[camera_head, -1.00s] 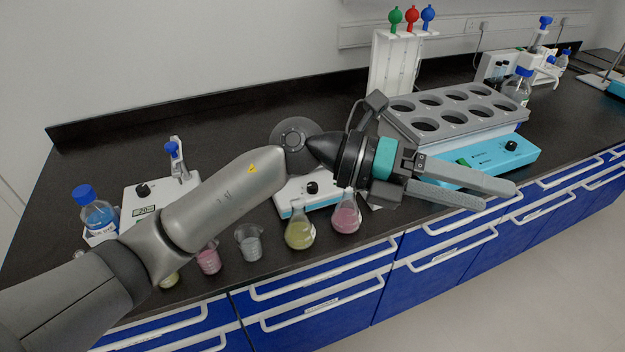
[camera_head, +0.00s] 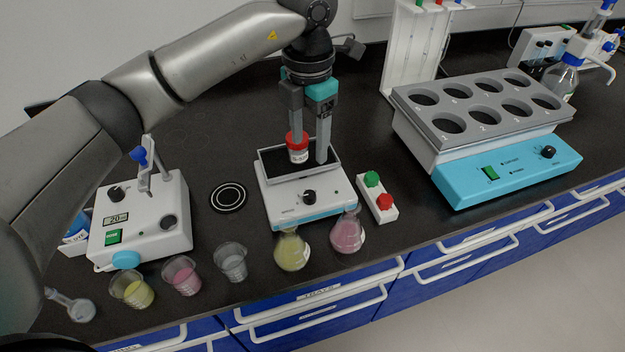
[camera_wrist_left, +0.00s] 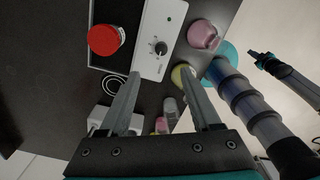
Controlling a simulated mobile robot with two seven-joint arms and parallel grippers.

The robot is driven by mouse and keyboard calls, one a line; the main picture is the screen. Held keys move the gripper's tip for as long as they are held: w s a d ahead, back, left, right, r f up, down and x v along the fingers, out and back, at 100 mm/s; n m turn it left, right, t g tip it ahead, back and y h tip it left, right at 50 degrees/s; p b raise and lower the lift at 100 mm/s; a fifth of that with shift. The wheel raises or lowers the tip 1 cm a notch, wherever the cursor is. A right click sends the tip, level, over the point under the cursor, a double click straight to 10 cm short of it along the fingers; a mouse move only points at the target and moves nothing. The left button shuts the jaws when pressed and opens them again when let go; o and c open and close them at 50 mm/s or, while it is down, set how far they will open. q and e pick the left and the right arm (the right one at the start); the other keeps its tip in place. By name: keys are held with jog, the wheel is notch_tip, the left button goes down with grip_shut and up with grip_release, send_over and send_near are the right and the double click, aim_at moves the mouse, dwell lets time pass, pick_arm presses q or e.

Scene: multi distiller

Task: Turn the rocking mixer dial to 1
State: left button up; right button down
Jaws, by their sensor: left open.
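The rocking mixer (camera_head: 290,208) is a white box with a grey-rimmed tray on top and a black dial (camera_head: 309,197) on its front face. The dial also shows in the left wrist view (camera_wrist_left: 161,48), its pointer too small to read. A red-capped jar (camera_head: 297,150) stands in the tray. My left gripper (camera_head: 309,150) is open, fingers pointing down, over the tray and behind the dial in the head view. In the left wrist view the dial lies between and beyond the fingertips (camera_wrist_left: 163,72). A dark arm part with teal, apparently my right gripper (camera_wrist_left: 285,72), shows at the right edge.
Flasks with yellow (camera_head: 291,251) and pink liquid (camera_head: 348,233) stand close in front of the mixer. A small box with green and red buttons (camera_head: 378,200) is right of it. A hotplate-like device (camera_head: 140,222) is left, a multi-hole unit (camera_head: 505,165) right.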

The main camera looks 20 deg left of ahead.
aim_at(310, 194)
pick_arm(q)
notch_tip(310, 194, down, 12)
jog(key=shift+s+r+b, duration=0.1)
jog(key=shift+s+b, duration=0.05)
jog(key=shift+b, duration=0.25)
jog(key=shift+f, duration=0.75)
pick_arm(e)
jog(key=shift+f, duration=0.5)
pick_arm(q)
jog(key=shift+c, duration=0.2)
pick_arm(e)
jog(key=shift+s, duration=0.2)
pick_arm(q)
jog(key=shift+c, duration=0.8)
grip_shut()
pick_arm(e)
jog(key=shift+s, duration=0.1)
